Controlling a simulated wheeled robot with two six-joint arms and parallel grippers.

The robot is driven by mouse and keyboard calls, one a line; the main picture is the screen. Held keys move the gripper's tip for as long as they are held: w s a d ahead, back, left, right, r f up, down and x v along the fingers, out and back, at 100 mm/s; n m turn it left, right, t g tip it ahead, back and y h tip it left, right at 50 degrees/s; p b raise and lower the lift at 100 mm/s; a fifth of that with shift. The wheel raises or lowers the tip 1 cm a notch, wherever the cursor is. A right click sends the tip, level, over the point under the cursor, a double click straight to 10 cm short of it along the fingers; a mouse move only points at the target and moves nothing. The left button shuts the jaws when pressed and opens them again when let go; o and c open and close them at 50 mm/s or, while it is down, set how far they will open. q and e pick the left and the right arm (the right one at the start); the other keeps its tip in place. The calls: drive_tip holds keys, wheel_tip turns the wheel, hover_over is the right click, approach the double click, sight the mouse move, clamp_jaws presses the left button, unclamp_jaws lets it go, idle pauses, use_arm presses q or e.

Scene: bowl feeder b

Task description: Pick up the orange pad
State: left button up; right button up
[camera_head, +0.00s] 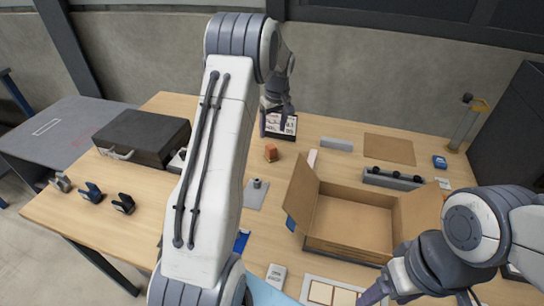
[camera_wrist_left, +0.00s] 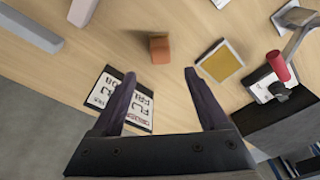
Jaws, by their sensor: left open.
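A small orange block (camera_head: 271,153), the only clearly orange thing I see, lies on the wooden table below and near my left gripper. It also shows in the left wrist view (camera_wrist_left: 160,50), ahead of the fingertips and roughly centred between them. A flat mustard-yellow square with a pale border (camera_wrist_left: 220,62) lies to its right there. My left gripper (camera_head: 275,127) is open and empty, above the back of the table. Its two fingers are spread in the wrist view (camera_wrist_left: 160,76). My right gripper (camera_head: 420,296) is at the bottom right, fingers apart, partly cut off by the frame edge.
An open cardboard box (camera_head: 350,218) stands at centre right. A black case (camera_head: 142,136) sits at the left. A black-and-white printed card (camera_wrist_left: 140,102) lies under the left fingers. A grey block with black knobs (camera_head: 392,179) and a brown sheet (camera_head: 389,149) lie at right.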

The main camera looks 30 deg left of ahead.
sight(271, 146)
use_arm(q)
drive_tip(key=f, duration=0.4)
drive_tip(key=shift+a, duration=0.25)
wheel_tip(271, 146, down, 4)
drive_tip(key=shift+w+a+f+p, duration=0.1)
drive_tip(key=shift+a+f+p, duration=0.1)
drive_tip(key=shift+p, duration=0.7)
drive_tip(key=shift+f, duration=0.45)
clamp_jaws()
